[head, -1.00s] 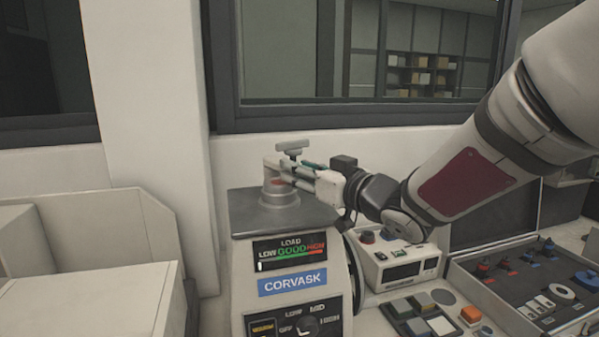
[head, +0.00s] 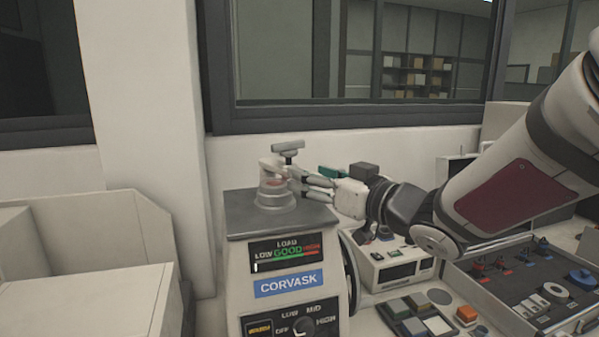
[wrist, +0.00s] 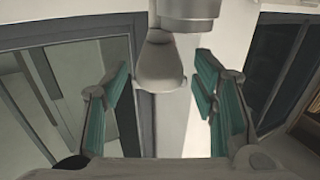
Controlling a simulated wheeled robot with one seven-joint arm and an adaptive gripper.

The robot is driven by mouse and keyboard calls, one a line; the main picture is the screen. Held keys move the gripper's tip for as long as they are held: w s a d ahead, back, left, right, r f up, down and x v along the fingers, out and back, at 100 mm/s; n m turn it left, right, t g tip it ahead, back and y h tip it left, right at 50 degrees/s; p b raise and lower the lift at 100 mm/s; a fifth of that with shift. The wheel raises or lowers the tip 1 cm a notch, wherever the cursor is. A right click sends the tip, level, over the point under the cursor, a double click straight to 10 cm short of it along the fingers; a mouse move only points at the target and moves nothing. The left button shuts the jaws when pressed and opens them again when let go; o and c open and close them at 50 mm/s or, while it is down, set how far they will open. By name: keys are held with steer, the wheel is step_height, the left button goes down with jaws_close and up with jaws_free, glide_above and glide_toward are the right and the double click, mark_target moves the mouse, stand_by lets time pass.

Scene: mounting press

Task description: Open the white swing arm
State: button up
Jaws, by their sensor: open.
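The white swing arm (head: 270,165) sits on top of the press (head: 236,228), above the round grey collar (head: 276,200), with a grey T-shaped handle (head: 288,147) over it. In the wrist view, the arm's rounded pale end (wrist: 159,62) lies between the two fingers, with clear gaps on both sides. A grey cylinder (wrist: 190,8) shows above it. My gripper (head: 310,182) is open and empty just right of the collar, its teal-padded fingers pointing left; it also shows in the wrist view (wrist: 163,88). Part of the collar's opening is hidden.
A control box (head: 395,265) stands right of the press. An open case of small parts (head: 510,270) and a tray of coloured blocks (head: 415,318) lie farther right. A pale bin (head: 90,220) stands left. A wall and window frame (head: 350,118) are behind.

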steer(key=v, duration=0.7)
